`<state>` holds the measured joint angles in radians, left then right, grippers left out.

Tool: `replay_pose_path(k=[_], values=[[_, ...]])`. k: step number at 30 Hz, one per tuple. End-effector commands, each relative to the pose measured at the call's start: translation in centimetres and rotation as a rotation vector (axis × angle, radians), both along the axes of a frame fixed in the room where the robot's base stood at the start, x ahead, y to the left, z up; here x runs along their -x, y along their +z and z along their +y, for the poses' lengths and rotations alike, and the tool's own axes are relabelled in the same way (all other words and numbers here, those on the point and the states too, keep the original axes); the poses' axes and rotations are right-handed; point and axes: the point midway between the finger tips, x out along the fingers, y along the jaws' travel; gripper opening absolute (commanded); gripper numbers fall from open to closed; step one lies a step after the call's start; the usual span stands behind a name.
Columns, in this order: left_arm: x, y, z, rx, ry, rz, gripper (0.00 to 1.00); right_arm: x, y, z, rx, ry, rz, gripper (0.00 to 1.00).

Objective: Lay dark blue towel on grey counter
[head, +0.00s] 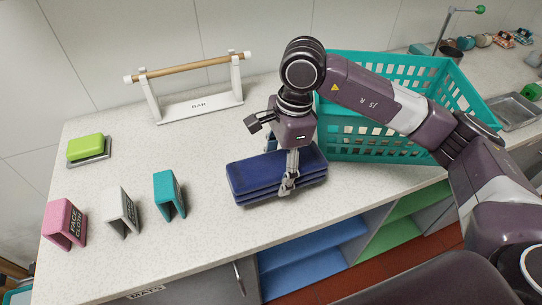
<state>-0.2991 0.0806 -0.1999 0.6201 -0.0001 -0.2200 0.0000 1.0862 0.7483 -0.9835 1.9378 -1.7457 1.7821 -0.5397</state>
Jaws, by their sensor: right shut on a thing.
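The dark blue towel (250,178) is a thick folded stack at the front of the speckled grey counter (210,225), left of the teal basket. My right gripper (288,186) points down over the towel's front right part and is shut on it. The towel lies flat on the counter or just above it; I cannot tell which. Its far right part is partly hidden by the gripper. My left gripper is not in view.
A teal basket (375,145) stands right behind the towel. A wooden-bar rack (200,105) stands at the back. The counter's middle is clear.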

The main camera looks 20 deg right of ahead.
Motion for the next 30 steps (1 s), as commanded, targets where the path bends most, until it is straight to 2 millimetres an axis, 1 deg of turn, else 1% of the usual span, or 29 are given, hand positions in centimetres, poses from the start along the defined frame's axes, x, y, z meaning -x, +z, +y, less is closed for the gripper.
replay_pose_path(k=[1, 3, 6, 9, 14, 18, 21, 30], values=[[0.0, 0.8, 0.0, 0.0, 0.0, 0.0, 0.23, -1.2, 0.5, 0.1, -0.001, -0.003, 0.0, 0.25], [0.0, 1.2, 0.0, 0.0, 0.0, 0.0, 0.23, -2.5, 0.4, 0.2, 0.0, -0.002, 0.001, 0.25], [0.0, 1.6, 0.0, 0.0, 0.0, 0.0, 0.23, -4.0, 0.3, 0.2, 0.0, 0.0, -0.001, 0.25], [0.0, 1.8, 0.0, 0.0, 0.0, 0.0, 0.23, -4.8, 0.2, 0.2, -0.001, 0.001, -0.001, 0.25], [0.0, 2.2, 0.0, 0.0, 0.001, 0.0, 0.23, -5.1, -0.4, 0.2, 0.001, 0.001, 0.001, 0.25], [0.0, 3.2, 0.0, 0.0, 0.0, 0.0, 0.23, -5.0, -2.2, 0.2, 0.001, 0.002, 0.004, 0.25], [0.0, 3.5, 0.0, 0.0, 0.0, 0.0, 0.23, -5.0, -3.3, 0.1, 0.001, 0.0, 0.001, 0.25], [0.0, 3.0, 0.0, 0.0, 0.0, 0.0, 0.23, -5.1, -3.7, 0.2, 0.0, 0.002, -0.001, 0.25]])
